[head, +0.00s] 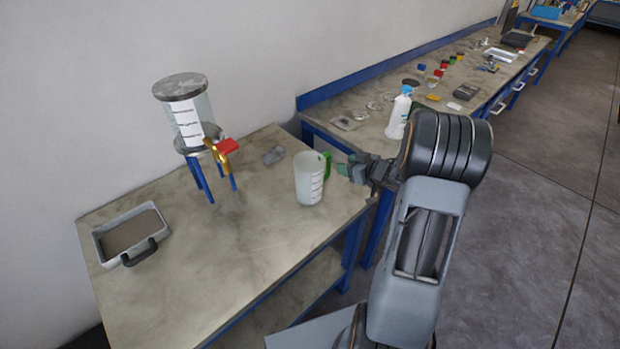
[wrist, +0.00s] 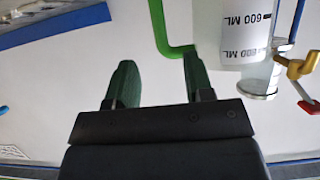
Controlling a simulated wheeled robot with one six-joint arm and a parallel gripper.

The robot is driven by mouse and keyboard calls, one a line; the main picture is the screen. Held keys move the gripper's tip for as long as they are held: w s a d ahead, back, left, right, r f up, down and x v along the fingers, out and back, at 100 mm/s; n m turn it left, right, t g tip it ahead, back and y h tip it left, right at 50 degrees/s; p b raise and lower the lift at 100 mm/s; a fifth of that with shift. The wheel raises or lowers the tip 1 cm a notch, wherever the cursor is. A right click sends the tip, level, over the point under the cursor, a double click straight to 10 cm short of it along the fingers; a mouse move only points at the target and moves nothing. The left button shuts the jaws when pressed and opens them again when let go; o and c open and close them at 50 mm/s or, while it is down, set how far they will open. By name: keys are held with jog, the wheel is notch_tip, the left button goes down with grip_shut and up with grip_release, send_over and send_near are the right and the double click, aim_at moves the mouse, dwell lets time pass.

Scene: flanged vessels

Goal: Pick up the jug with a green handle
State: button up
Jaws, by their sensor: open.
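The jug (head: 308,182), translucent with a measuring scale, stands upright near the right edge of the near table (head: 250,275). Its green handle (head: 328,165) points right, toward my gripper (head: 343,170). The gripper is open and empty, at the right side of the handle with a small gap. In the wrist view, the green handle (wrist: 161,30) lies beyond the spread green fingertips of my gripper (wrist: 158,68). The jug's wall (wrist: 232,55) with a "600 ML" mark is at the upper right there, cut off by the picture's top edge.
A grey tray (head: 126,241) is at the table's left. A spray bottle (head: 399,113) stands on the back bench. The table's front middle is clear.

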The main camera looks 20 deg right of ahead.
aim_at(329, 161)
jog(key=shift+p+x, duration=0.7)
jog(key=shift+x, duration=3.85)
jog(key=shift+f, duration=0.15)
jog(key=shift+c, duration=0.2)
grip_shut()
